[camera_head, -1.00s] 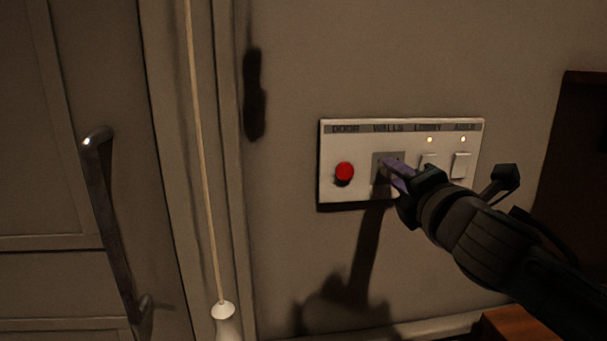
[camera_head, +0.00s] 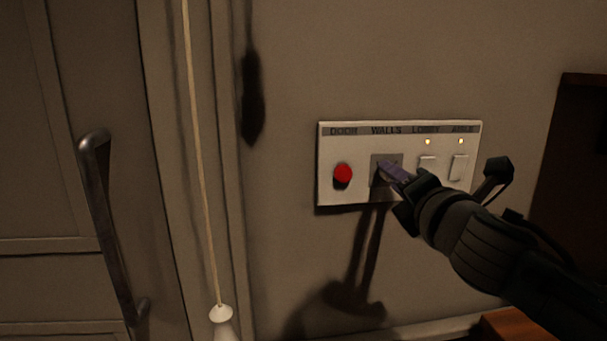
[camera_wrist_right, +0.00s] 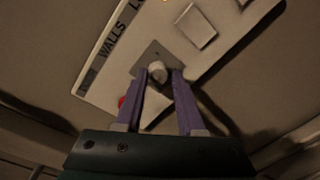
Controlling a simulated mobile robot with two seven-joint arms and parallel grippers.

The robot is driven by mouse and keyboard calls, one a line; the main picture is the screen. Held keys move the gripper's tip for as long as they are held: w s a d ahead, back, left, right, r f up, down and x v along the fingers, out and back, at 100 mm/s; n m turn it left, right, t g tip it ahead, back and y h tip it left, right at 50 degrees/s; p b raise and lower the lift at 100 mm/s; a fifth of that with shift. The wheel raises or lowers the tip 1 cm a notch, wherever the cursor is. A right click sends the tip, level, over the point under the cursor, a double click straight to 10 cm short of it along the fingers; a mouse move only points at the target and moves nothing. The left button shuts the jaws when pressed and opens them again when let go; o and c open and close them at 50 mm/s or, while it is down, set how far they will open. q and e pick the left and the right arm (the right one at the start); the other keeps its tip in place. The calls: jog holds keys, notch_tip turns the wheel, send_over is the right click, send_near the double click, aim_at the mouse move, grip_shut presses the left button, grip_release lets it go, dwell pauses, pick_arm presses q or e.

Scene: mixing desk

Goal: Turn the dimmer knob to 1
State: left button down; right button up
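The dimmer knob (camera_wrist_right: 157,71) is a small pale round knob on a grey square plate (camera_head: 377,179) under the label WALLS. It sits on the white wall panel (camera_head: 331,190). In the head view my right gripper (camera_head: 390,170) reaches the plate from the lower right and hides the knob. In the right wrist view the purple fingers of my right gripper (camera_wrist_right: 160,75) stand on either side of the knob, with a small gap visible at each side. My left gripper is not in view.
A red button (camera_head: 342,173) is left of the plate, and two white rocker switches (camera_head: 427,165) with lit lamps are right of it. A pull cord with a white handle (camera_head: 222,318) hangs at the left, near a door handle (camera_head: 103,205). Wooden furniture (camera_head: 580,170) stands at the right.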

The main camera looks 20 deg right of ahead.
jog(key=o, duration=0.3)
jog(key=shift+o, duration=0.2)
jog(key=shift+r, duration=0.1)
jog(key=v, duration=1)
